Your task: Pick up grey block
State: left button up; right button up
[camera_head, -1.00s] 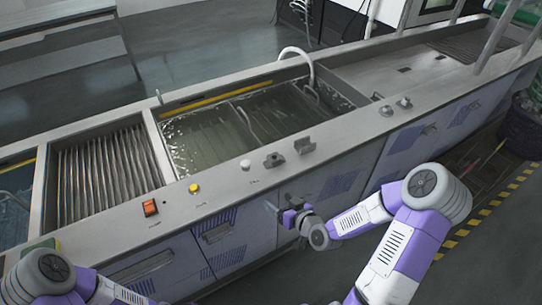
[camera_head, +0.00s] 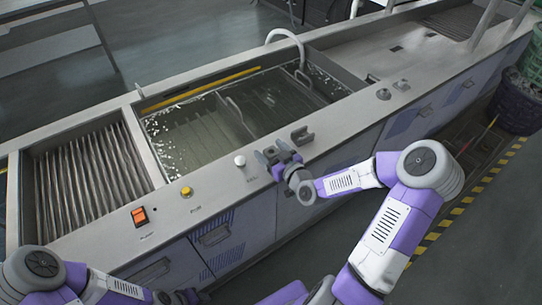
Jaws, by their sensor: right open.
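My right gripper (camera_head: 273,153) is open over the tank's front ledge, with its fingers pointing at the ledge. A small dark grey block (camera_head: 302,136) with a notched top sits on the ledge just right of the fingers, apart from them. A second grey block, seen earlier on the ledge, lies about where the fingers are now. They mostly hide it, and I cannot tell whether they touch it. My left arm shows at the lower left. Its gripper (camera_head: 178,297) is only partly visible at the bottom edge, and its jaw state is unclear.
The water-filled tank (camera_head: 160,103) lies behind the ledge, with a curved white tap (camera_head: 285,33). A white knob (camera_head: 239,160) stands just left of the right gripper. A yellow button (camera_head: 186,191) and orange switch (camera_head: 139,215) are farther left.

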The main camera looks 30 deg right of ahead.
jog(key=shift+w+f, duration=0.15)
jog(key=shift+w, duration=0.75)
jog(key=shift+c, duration=0.4)
jog(key=c, duration=1.1)
jog(key=shift+o, duration=0.2)
